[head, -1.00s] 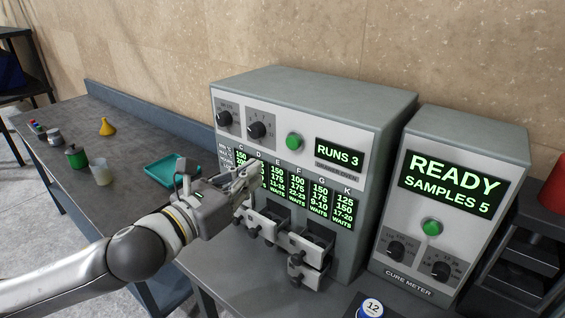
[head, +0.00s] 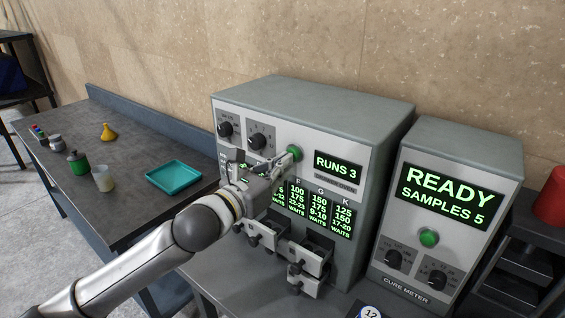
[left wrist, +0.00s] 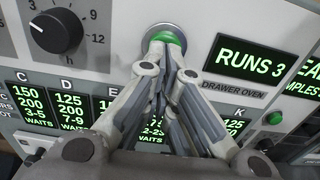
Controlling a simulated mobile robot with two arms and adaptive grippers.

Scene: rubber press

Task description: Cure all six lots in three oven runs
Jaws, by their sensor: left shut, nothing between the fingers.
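The drawer oven (head: 385,150) stands on the bench, its display (head: 338,166) reading RUNS 3. Its green button (head: 294,152) is partly covered by my left gripper (head: 291,157). The left gripper is shut and empty, its tips at the button; it also shows in the left wrist view (left wrist: 165,62), over the lower part of the button (left wrist: 165,38). I cannot tell whether they touch. Lot columns on the oven's lower panel (head: 318,206) read WAITS where visible. Several small drawers (head: 300,258) stick out below it. The cure meter (head: 452,190) reads READY, SAMPLES 5. My right gripper is out of view.
Two oven dials (head: 257,137) sit left of the button. A teal tray (head: 174,177), a yellow funnel-like piece (head: 107,131), a green container (head: 76,160) and a beaker (head: 103,178) stand on the left table. A round item marked 12 (head: 370,312) lies at the front.

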